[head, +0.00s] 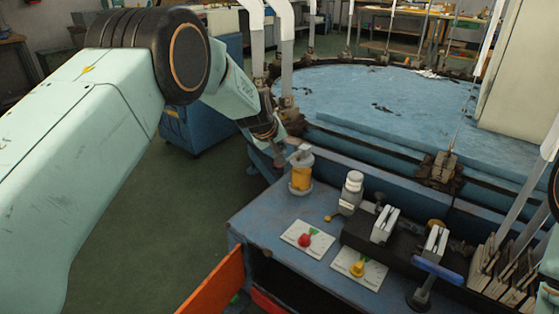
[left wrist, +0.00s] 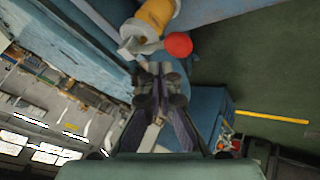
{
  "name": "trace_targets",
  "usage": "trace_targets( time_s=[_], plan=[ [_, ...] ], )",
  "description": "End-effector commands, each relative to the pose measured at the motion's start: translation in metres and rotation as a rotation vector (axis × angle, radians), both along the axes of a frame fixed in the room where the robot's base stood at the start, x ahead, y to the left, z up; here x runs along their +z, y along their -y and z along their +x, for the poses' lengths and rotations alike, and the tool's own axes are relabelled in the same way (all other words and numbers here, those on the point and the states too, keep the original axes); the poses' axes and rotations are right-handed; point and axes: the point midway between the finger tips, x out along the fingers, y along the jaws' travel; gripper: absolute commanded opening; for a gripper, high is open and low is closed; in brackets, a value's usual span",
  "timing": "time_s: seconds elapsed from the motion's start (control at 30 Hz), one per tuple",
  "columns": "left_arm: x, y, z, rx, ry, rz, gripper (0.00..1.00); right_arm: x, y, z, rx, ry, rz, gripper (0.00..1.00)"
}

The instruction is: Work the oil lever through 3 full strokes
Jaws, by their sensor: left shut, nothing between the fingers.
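The oiler (head: 301,178) is a yellow cylinder with a grey cap and foot, standing at the back left corner of the blue bench. Its grey lever (head: 300,153) sits on top. In the left wrist view the oiler (left wrist: 155,18) is at the top, with the lever's red ball knob (left wrist: 178,44) beside its cap. My right gripper is not in view.
A red knob (head: 304,239) and a yellow knob (head: 357,268) sit on white plates on the bench (head: 265,220). Clamps and a blue-handled lever (head: 437,270) stand to the right. A large round blue platform (head: 390,100) lies behind. An orange panel (head: 215,285) is in front.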

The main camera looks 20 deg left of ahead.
Motion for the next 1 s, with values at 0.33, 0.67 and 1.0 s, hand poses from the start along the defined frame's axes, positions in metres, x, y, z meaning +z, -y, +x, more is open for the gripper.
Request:
trace_targets(
  time_s=[0.33,0.67,1.0],
  plan=[
    [-0.006,0.0,-0.001,0.0,-0.001,0.0,0.0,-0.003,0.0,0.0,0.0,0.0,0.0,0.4],
    [-0.009,0.0,-0.001,0.0,0.0,0.0,0.0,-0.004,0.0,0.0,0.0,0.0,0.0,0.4],
    [-0.011,0.0,-0.001,0.0,0.0,0.0,0.0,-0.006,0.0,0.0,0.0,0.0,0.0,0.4]
  ],
)
